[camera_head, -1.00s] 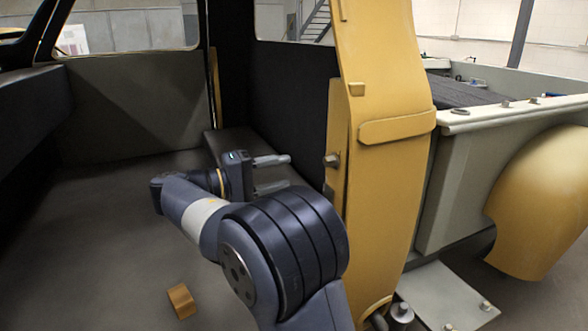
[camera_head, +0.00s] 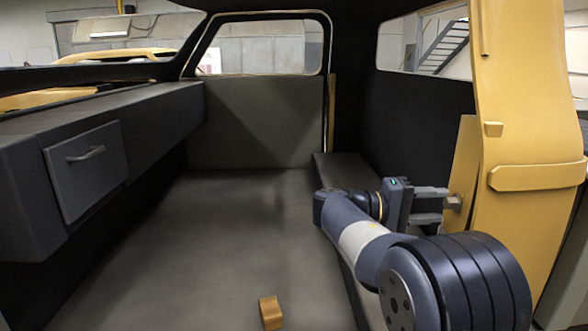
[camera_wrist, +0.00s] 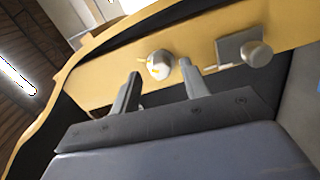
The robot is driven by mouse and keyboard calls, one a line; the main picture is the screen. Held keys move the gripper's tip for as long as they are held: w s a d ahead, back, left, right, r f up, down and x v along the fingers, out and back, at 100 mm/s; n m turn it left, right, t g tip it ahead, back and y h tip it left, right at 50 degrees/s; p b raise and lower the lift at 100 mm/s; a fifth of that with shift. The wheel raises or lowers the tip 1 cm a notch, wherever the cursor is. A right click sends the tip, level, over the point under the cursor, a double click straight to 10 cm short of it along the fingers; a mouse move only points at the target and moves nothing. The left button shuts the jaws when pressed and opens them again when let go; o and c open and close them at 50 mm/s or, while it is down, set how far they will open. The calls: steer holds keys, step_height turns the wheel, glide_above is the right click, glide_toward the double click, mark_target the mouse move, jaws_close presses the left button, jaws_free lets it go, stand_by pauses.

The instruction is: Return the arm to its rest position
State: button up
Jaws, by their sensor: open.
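My arm reaches from the lower right of the head view, with my gripper (camera_head: 447,204) at its end. Its two fingers are spread and point right toward the yellow door pillar (camera_head: 525,110). In the wrist view my gripper (camera_wrist: 159,70) shows both fingers apart with nothing seen clamped between them. A round pale knob (camera_wrist: 159,65) on the yellow panel (camera_wrist: 205,50) appears beyond and between the fingertips. Whether the fingers touch it I cannot tell.
A small orange-brown block (camera_head: 270,313) lies on the grey floor (camera_head: 230,230), left of my arm. A dark dashboard with a handled drawer (camera_head: 86,172) runs along the left. A second knob (camera_wrist: 256,54) sits on the yellow panel. The middle floor is open.

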steer(key=shift+d, duration=1.15)
steer(key=shift+a, duration=0.1)
steer(key=shift+f, duration=0.1)
